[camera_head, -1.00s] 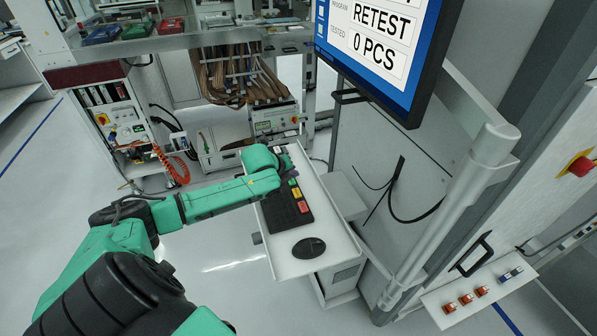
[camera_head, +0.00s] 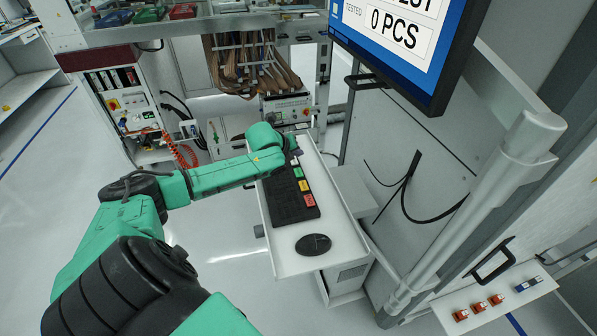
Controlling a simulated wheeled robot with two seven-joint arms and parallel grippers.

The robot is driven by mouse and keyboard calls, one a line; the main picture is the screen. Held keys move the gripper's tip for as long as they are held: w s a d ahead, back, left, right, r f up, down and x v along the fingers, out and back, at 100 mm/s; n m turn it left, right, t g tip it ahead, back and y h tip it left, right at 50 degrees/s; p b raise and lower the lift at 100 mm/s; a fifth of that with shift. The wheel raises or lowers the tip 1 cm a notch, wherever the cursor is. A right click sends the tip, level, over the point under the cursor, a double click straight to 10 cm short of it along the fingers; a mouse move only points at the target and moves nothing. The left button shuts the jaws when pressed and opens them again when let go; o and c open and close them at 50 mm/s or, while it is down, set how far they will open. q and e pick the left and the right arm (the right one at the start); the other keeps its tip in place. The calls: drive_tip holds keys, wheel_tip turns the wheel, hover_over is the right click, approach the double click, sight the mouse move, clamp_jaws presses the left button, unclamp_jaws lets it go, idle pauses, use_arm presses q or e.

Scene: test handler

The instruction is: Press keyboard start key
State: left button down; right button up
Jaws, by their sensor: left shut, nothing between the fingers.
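The black keyboard (camera_head: 284,203) lies on a narrow white shelf (camera_head: 287,265). My left arm reaches across from the left, and my left gripper (camera_head: 294,146) is shut and empty over the far end of the keyboard. The arm hides part of that end. I cannot tell whether the fingertips touch a key. My right gripper is not in view.
A round black mouse (camera_head: 313,244) lies on the near end of the shelf. A monitor (camera_head: 408,40) hangs at the upper right beside a grey post (camera_head: 470,215). The floor left of the shelf is clear.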

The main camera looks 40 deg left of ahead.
sight(297, 174)
use_arm(q)
wheel_tip(297, 174, down, 5)
drive_tip(key=b, duration=0.3)
drive_tip(key=shift+f+b, duration=0.35)
drive_tip(key=shift+b, duration=0.05)
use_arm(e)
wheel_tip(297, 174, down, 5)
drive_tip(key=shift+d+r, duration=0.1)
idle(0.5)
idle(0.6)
use_arm(q)
drive_tip(key=shift+f, duration=0.35)
drive_tip(key=shift+f, duration=0.45)
idle(0.5)
drive_tip(key=shift+r, duration=0.15)
drive_tip(key=shift+r+p, duration=0.7)
drive_tip(key=shift+p, duration=0.25)
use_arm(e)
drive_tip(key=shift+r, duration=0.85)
